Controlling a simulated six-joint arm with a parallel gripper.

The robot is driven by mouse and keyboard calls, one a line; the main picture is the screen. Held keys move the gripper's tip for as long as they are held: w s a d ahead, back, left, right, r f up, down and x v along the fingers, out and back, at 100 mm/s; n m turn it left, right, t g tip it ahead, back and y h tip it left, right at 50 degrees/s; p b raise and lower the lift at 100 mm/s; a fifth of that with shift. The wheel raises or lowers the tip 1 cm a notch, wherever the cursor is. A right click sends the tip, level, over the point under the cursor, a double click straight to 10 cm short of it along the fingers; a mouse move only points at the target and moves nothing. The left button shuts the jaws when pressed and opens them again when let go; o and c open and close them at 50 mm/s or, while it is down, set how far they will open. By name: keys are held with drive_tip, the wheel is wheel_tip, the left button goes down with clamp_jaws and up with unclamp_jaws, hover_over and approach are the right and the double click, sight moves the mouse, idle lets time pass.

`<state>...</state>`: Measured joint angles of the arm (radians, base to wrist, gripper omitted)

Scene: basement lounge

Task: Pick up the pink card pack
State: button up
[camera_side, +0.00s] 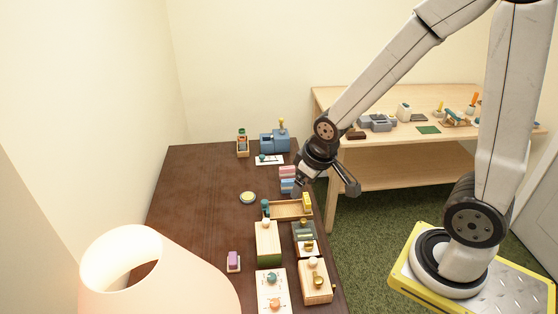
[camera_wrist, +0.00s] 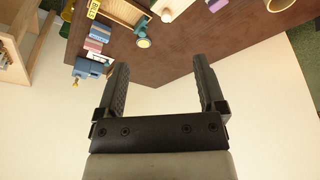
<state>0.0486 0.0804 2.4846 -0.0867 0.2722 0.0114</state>
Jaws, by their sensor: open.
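The pink card pack (camera_side: 287,172) lies near the right edge of the dark brown table, next to a blue pack (camera_side: 287,187). In the wrist view the pink pack (camera_wrist: 93,46) shows small at upper left, beside the blue pack (camera_wrist: 99,31). My gripper (camera_side: 326,184) is above the table's right edge, just right of the packs in the side view. In the wrist view my gripper (camera_wrist: 161,68) has its two black fingers wide apart with nothing between them. The packs are outside the fingers, beyond the left one.
A wooden tray (camera_side: 287,210) with small items is close by the packs. A blue machine-like object (camera_side: 274,141) stands behind. Several wooden boxes fill the near right of the dark table (camera_side: 195,200); its left side is mostly clear. A pale workbench (camera_side: 385,92) stands behind.

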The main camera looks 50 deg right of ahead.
drive_tip(key=w+d+f+n+t+h, duration=0.1)
drive_tip(key=w+d+f+t, duration=0.15)
drive_tip(key=w+d, duration=0.8)
drive_tip(key=n+t+y, duration=0.3)
drive_tip(key=n+t, duration=0.2)
hover_over(290, 168)
drive_tip(key=s+a, duration=0.1)
drive_tip(key=s, duration=0.1)
wheel_tip(290, 168, down, 10)
drive_tip(key=f, duration=0.1)
drive_tip(key=s+d+f, duration=0.1)
drive_tip(key=f, duration=0.1)
drive_tip(key=s+d+f+n+y, duration=0.1)
drive_tip(key=f, duration=0.1)
drive_tip(key=s+d+f+y, duration=0.1)
drive_tip(key=f, duration=0.1)
drive_tip(key=shift+s+d+n+t, duration=0.2)
drive_tip(key=shift+s+n+t, duration=0.05)
drive_tip(key=shift+n, duration=0.05)
drive_tip(key=shift+s+d+f, duration=0.1)
drive_tip(key=shift+s+f, duration=0.15)
drive_tip(key=shift+f, duration=0.05)
drive_tip(key=shift+x, duration=1.35)
drive_tip(key=shift+a+x, duration=0.15)
drive_tip(key=shift+x, duration=0.7)
drive_tip(key=shift+a+x, duration=0.15)
drive_tip(key=shift+x, duration=1.5)
